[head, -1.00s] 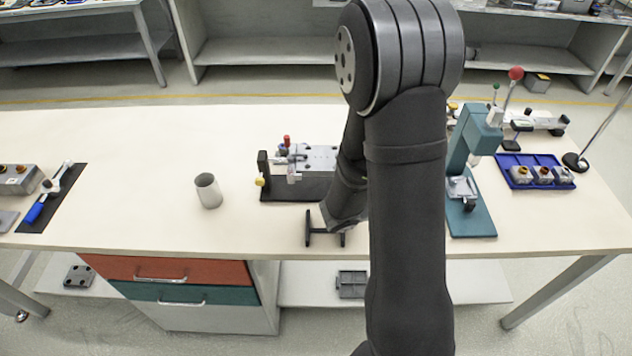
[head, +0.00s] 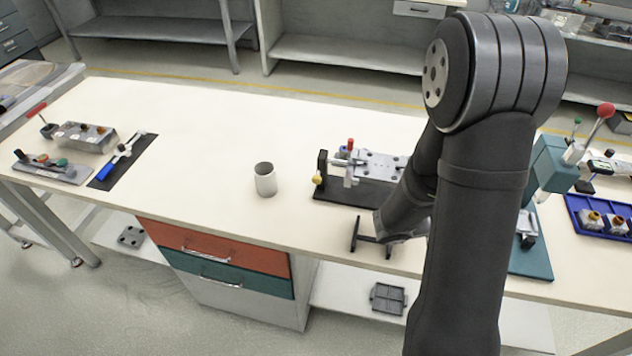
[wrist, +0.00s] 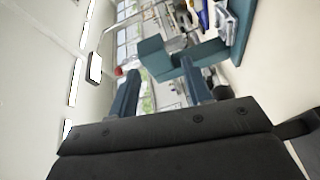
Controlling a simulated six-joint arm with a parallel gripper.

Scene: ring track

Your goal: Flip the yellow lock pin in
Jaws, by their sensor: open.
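The yellow lock pin (head: 317,180) shows as a small yellow knob at the left end of the fixture (head: 375,165), low on a black upright plate (head: 322,167). The fixture has a grey metal block on a black base and a red-tipped handle (head: 350,145). My gripper (head: 372,238) is in front of the fixture, near the table's front edge, open and with nothing between its fingers. It is apart from the pin, which lies beyond it and to its left.
A grey cup (head: 265,180) stands left of the fixture. A teal press (head: 550,165) with a red-knobbed lever stands right of my arm, and shows tilted in the wrist view (wrist: 160,58). A blue tray (head: 598,222) is farther right. The table between cup and left-hand tools is clear.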

